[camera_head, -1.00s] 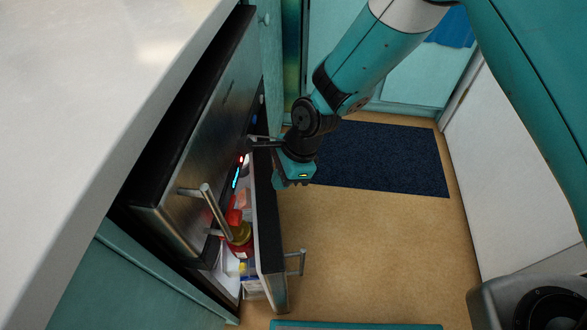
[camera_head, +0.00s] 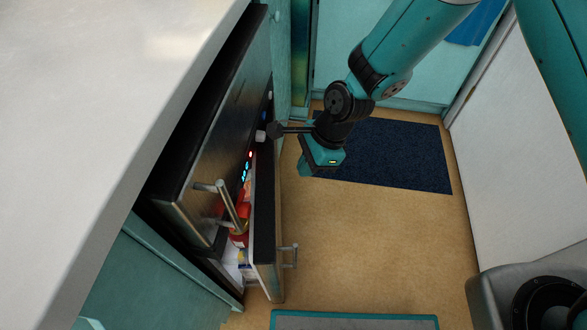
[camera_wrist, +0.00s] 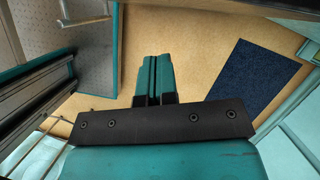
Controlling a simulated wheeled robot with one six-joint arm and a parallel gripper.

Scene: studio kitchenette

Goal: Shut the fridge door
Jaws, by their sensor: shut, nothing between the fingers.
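The fridge has a steel upper front with a bar handle (camera_head: 228,205). Below it, the fridge door (camera_head: 264,215), a dark-edged lower front with its own handle (camera_head: 290,256), stands partly open. A red bottle (camera_head: 240,235) and other packages show in the gap; their lower parts are hidden. My gripper (camera_head: 308,168) is to the right of the door's far end, apart from it in the picture; whether it touches is unclear. Its fingertips are hard to make out there. In the wrist view, its teal fingers (camera_wrist: 153,75) are shut and empty above the floor.
The white counter (camera_head: 90,120) overhangs on the left. A white panel (camera_head: 520,170) bounds the right. The middle floor is clear.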

